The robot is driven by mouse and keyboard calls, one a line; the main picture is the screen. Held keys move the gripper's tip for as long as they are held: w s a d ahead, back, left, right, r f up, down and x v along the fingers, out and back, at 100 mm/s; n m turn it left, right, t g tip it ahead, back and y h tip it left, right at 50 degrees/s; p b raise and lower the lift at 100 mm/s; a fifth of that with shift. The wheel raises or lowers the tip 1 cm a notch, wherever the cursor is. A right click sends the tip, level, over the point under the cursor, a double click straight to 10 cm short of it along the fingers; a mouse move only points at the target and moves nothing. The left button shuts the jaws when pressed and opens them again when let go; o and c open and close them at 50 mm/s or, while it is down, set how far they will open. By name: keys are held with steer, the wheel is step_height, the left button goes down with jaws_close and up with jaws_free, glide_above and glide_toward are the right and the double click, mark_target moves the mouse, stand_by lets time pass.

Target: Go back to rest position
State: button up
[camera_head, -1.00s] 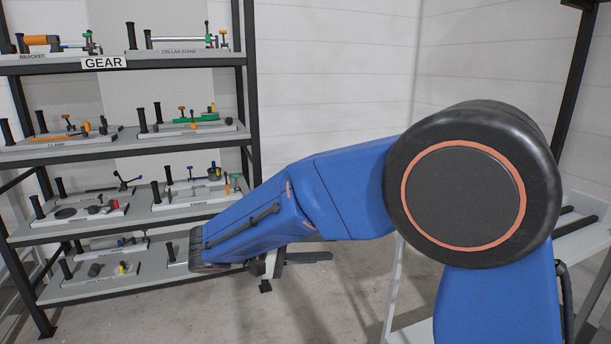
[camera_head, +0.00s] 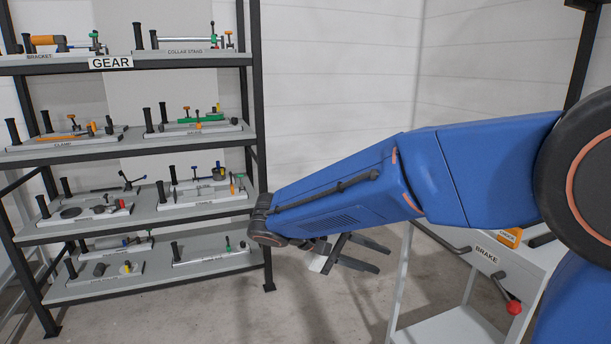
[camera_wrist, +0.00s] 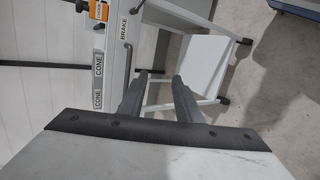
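My gripper (camera_head: 368,256) hangs at the end of my blue arm, in front of the open floor between the shelf rack and a white cart. It also shows in the wrist view (camera_wrist: 159,80), where its two dark fingers stand apart with nothing visible held between them. In the head view the gripper body is partly hidden behind my forearm.
A dark rack labelled GEAR (camera_head: 180,61) stands at left, with several trays of tools. A white cart (camera_head: 475,258) labelled BRAKE, with a red-knobbed lever (camera_head: 513,307), stands at right, partly behind my arm. Grey floor (camera_head: 320,310) between them is clear.

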steer(key=s+d+f+m+g+y, duration=0.1)
steer(key=s+d+y, duration=0.2)
steer(key=s+d, duration=0.25)
steer(key=s+d+f+g+y, duration=0.1)
steer(key=s+d+f+y, duration=0.1)
steer(key=s+d, duration=0.3)
steer(key=s+d+f+m+t+y, duration=0.1)
steer(key=s+t+y, duration=0.1)
steer(key=s, duration=0.3)
steer(key=s+d+f+m+t+y, duration=0.1)
steer(key=s+d+f+t+y, duration=0.1)
steer(key=s+y, duration=0.3)
steer(key=shift+d+f+m, duration=0.15)
steer(key=shift+f+m, duration=0.05)
steer(key=shift+m, duration=0.1)
stand_by(0.3)
